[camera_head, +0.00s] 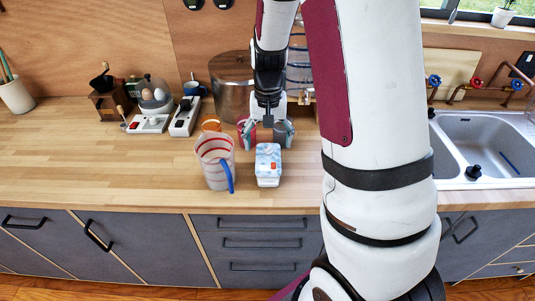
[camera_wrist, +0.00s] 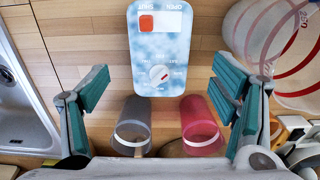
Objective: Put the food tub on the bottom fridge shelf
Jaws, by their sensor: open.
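A pale blue and white box with a cloud pattern (camera_head: 268,165), which looks like the food tub, stands on the wooden counter near its front edge. In the wrist view its top (camera_wrist: 160,52) shows a red square, a dial and the printed words OPEN and SHUT. My gripper (camera_head: 267,130) is open and empty, pointing down just behind the tub. In the wrist view my two fingers (camera_wrist: 160,88) are spread wide, and the tub lies ahead between and beyond the tips, untouched. No fridge or shelf is in view.
A clear measuring jug (camera_head: 214,165) with a blue handle stands close left of the tub. A red cup (camera_wrist: 203,125) and a grey cup (camera_wrist: 132,125) stand near my fingers. The left counter front is clear.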

